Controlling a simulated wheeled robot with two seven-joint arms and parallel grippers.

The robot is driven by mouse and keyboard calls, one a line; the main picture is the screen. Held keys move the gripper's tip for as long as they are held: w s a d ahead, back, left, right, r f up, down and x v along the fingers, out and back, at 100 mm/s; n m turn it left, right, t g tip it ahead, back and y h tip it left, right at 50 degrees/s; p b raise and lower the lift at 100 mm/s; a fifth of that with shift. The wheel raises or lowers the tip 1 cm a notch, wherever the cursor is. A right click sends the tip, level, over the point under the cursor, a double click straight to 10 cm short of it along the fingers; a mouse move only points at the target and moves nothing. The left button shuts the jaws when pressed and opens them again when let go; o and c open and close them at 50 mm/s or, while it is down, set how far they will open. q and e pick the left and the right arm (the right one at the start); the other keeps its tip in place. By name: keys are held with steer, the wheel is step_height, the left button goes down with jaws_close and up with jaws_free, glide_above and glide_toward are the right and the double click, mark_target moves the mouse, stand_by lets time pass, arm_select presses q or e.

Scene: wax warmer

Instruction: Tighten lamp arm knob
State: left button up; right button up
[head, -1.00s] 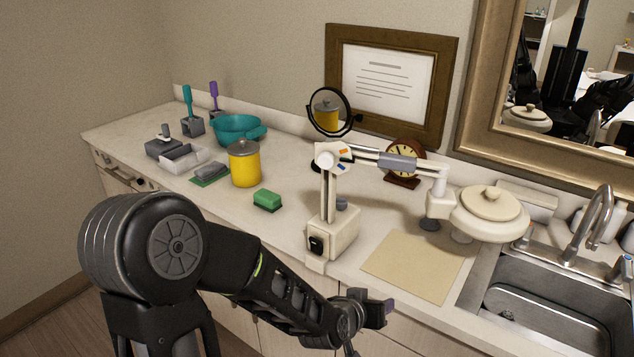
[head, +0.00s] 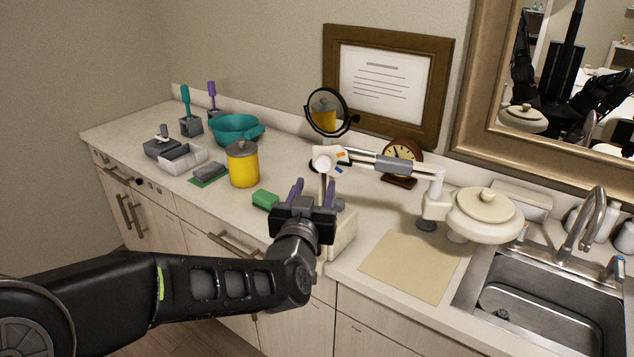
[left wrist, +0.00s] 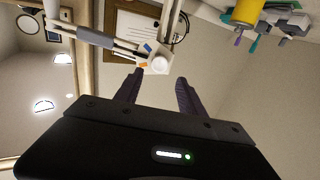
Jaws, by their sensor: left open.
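A white jointed lamp stands on the counter, its base (head: 343,238) partly hidden behind my left gripper. The lamp arm (head: 390,164) runs right from the joint to a cream round lamp head (head: 485,214). A small grey knob (head: 426,225) sits under the arm's far end. My left gripper (head: 313,187) is open and empty, its purple fingers pointing up in front of the lamp post, below the upper joint. My right gripper is not seen.
A green sponge (head: 265,199) and yellow jar (head: 243,166) stand left of the lamp. A round mirror (head: 328,111) and clock (head: 401,162) are behind. A tan mat (head: 408,267) lies right, before the sink (head: 545,315).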

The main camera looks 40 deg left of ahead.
mark_target(323, 166)
arm_select(q)
steer(key=shift+w, duration=0.15)
steer(key=shift+x, duration=3.7)
steer(key=shift+a, duration=0.15)
